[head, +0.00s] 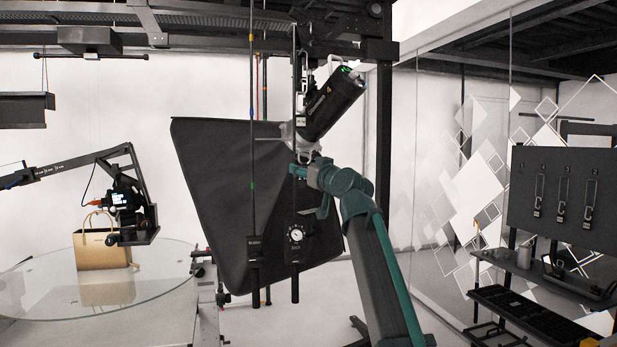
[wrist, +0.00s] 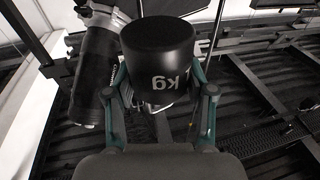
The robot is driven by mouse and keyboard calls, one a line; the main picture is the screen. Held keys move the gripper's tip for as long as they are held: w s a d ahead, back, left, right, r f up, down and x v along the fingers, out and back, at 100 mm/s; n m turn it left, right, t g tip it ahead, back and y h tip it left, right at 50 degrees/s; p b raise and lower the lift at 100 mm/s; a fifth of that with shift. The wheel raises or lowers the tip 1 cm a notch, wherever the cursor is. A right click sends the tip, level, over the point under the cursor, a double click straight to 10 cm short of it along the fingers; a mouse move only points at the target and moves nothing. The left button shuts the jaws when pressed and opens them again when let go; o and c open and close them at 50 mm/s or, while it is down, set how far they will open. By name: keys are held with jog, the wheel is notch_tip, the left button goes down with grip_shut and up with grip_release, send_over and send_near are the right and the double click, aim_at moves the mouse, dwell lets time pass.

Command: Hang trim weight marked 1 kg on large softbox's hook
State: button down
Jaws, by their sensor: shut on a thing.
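The large softbox (head: 225,190) is a black, tilted fabric box hanging in the middle of the head view. Its black cylindrical lamp body (head: 333,103) slants at its upper right and also shows at the left of the wrist view (wrist: 95,75). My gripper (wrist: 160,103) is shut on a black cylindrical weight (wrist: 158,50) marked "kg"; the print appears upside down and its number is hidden. In the head view my gripper (head: 308,152) is raised just below the lamp body, and the weight is hard to make out. I cannot clearly identify the softbox's hook.
Dark vertical rods (head: 252,140) hang close to the gripper, beside the softbox. A glass turntable (head: 40,290) with a tan bag (head: 100,252) and a camera arm (head: 125,190) stand left. A dark panel (head: 555,215) with hanging clips is at right. Ceiling trusses are overhead.

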jog(key=shift+w+r, duration=0.15)
jog(key=w+a+f, duration=0.1)
jog(key=w+a, duration=0.2)
jog(key=w, duration=0.5)
jog(key=shift+w+f+b, duration=0.25)
jog(key=shift+b, duration=0.2)
dwell(0.9)
jog(key=shift+w+b, duration=0.1)
jog(key=shift+b, duration=0.2)
dwell(0.8)
